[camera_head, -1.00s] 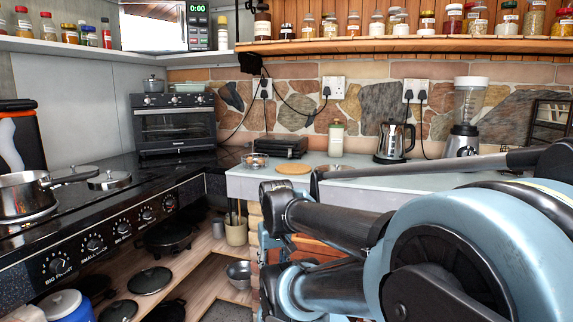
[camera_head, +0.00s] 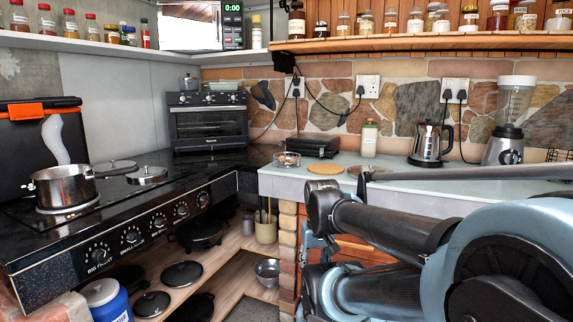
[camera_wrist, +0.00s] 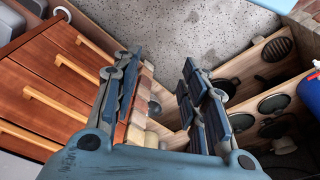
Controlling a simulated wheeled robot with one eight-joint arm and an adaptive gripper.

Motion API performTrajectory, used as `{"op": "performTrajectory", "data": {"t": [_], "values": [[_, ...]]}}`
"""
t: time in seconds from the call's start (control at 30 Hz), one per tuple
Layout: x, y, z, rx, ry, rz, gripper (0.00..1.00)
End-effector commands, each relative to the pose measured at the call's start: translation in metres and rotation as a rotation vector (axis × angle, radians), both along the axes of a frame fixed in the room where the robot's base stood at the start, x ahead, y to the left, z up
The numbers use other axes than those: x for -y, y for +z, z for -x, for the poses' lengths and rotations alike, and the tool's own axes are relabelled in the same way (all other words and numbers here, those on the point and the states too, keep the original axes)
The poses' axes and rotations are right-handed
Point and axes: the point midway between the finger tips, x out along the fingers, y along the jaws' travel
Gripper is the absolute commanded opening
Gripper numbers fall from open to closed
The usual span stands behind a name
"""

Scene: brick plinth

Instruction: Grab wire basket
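I cannot make out a wire basket for certain. A small round see-through dish (camera_head: 287,159) stands on the pale counter (camera_head: 300,180), left of a round wooden board; it is too small to tell whether it is wire. A grid-like piece (camera_head: 558,155) shows at the right edge of the head view, mostly cut off. My gripper (camera_wrist: 160,65) is open and empty in the wrist view, pointing down over the floor between wooden drawers and low shelves. In the head view my arm fills the lower right and hides part of the counter; the fingers cannot be made out there.
Wooden drawers (camera_wrist: 60,80) are left of my gripper; open shelves with pans (camera_wrist: 270,103) are on its right. Speckled floor (camera_wrist: 190,28) lies free beyond. The black stove (camera_head: 120,215) holds a steel pot (camera_head: 64,187). A kettle (camera_head: 429,146) and blender (camera_head: 508,120) stand behind my arm.

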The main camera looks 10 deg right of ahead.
Motion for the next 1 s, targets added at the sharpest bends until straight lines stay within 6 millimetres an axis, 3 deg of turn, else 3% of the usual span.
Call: {"op": "performTrajectory", "data": {"t": [0.17, 0.27, 0.37, 0.7, 1.0], "values": [[0.0, 0.001, 0.0, 0.0, 0.0, 0.0, 0.39], [0.0, 0.015, 0.002, 0.016, -0.006, -0.002, 0.39], [-0.001, 0.04, -0.017, 0.027, -0.022, -0.008, 0.39], [-0.007, 0.175, -0.124, 0.088, -0.114, -0.044, 0.39], [-0.012, 0.282, -0.224, 0.141, -0.199, -0.083, 0.39]]}}
